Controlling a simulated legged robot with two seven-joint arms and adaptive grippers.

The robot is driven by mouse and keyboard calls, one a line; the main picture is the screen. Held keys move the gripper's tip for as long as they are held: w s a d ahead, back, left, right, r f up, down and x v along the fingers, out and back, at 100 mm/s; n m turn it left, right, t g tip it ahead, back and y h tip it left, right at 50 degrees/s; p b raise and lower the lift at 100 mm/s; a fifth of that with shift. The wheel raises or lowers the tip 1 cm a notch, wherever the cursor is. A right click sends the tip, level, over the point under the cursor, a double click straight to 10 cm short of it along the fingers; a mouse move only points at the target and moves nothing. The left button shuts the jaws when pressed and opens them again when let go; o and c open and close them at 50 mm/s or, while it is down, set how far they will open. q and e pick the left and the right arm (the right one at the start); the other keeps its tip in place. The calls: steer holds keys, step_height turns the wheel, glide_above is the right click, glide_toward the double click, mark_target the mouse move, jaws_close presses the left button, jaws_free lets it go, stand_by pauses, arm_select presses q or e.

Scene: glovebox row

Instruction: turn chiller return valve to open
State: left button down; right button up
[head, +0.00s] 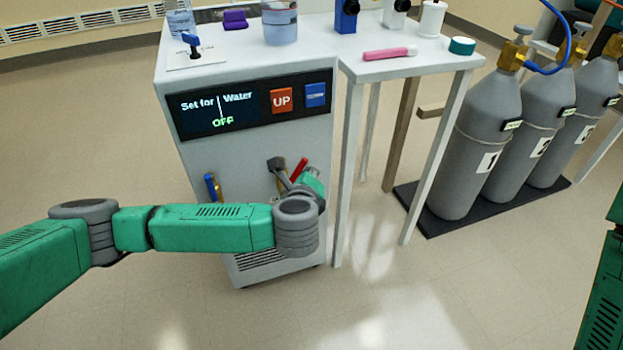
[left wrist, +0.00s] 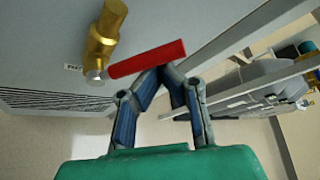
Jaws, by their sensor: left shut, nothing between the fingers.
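The chiller (head: 255,155) has two valves low on its front: a blue-handled valve (head: 211,186) on the left and a valve with a red handle (head: 299,168) on the right, partly hidden by my left gripper (head: 277,165). In the left wrist view the red handle (left wrist: 148,59) sticks out sideways from its brass body (left wrist: 105,42). My left gripper (left wrist: 162,70) is shut and empty, its fingertips close against the handle's lower edge; I cannot tell whether they touch. A small label by the brass body is unreadable. My right gripper is out of view.
The chiller's panel (head: 253,104) reads "Set for Water OFF". A white table (head: 425,62) with a pink tube (head: 389,53) stands to the right. Grey gas cylinders (head: 478,140) stand on a dark base beyond it. The floor left of the chiller is clear.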

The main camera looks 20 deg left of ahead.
mark_target(296, 170)
arm_select(q)
steer(key=shift+s+a+r+p, duration=0.4)
steer(key=shift+a+r+p, duration=0.15)
steer(key=shift+a+r, duration=0.15)
steer(key=shift+s+a, duration=0.3)
steer(key=shift+a, duration=0.1)
steer(key=shift+s+a+r+p, duration=0.1)
steer(key=shift+a+p, duration=0.2)
steer(key=shift+p, duration=0.05)
